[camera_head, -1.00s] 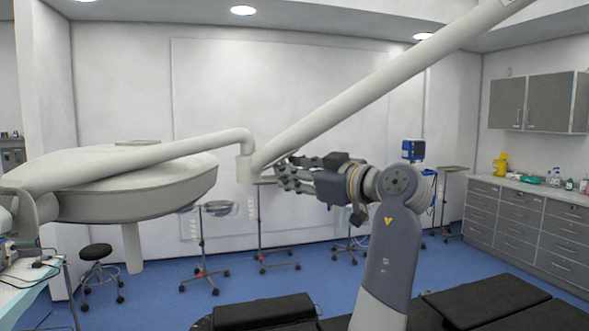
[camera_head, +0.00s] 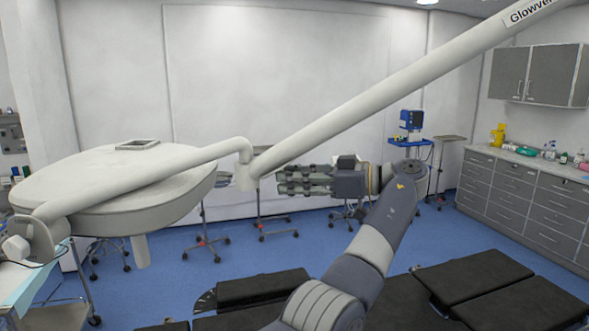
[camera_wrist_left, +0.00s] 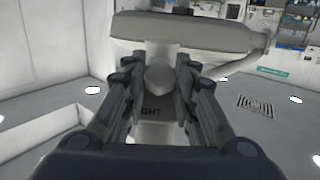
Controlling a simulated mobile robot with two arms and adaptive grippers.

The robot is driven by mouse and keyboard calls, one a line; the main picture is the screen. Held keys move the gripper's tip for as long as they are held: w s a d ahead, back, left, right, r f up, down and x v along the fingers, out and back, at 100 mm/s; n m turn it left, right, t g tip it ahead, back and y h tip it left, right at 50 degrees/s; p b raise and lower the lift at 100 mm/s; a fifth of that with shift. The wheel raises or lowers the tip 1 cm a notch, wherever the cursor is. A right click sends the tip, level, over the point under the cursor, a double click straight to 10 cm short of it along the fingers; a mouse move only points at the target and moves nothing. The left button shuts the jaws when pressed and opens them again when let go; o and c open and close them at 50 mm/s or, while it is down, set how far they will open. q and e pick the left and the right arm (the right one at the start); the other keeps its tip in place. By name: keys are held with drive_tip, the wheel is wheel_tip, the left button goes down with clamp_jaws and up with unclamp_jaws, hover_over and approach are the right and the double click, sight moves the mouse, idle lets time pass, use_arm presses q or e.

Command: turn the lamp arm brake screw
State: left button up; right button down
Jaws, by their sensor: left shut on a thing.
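The white lamp arm (camera_head: 375,103) slopes down from the upper right to a joint (camera_head: 245,176), where a curved arm leads left to the large lamp head (camera_head: 95,193). My left gripper (camera_head: 281,180) is at the right side of this joint, its fingers pointing left. In the left wrist view a pale rounded knob, seemingly the brake screw (camera_wrist_left: 158,77), sits between the two fingers, against the lamp joint. My left gripper (camera_wrist_left: 156,68) is shut on it. The screw is hidden by the fingers in the head view. My right gripper is out of view.
Black operating table pads (camera_head: 475,273) lie below my arm. Wheeled stands (camera_head: 259,215) are behind the gripper. Grey drawer cabinets (camera_head: 530,205) line the right wall. A side table (camera_head: 35,275) stands at the lower left. Blue floor is open between.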

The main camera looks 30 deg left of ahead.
use_arm(q)
drive_tip(key=shift+f+g+p, duration=0.1)
drive_tip(key=shift+g+p, duration=0.2)
drive_tip(key=shift+f, duration=0.1)
drive_tip(key=o, duration=1)
drive_tip(key=shift+c, duration=0.2)
drive_tip(key=shift+o, duration=0.6)
drive_tip(key=shift+s+a, duration=0.1)
drive_tip(key=shift+a, duration=0.05)
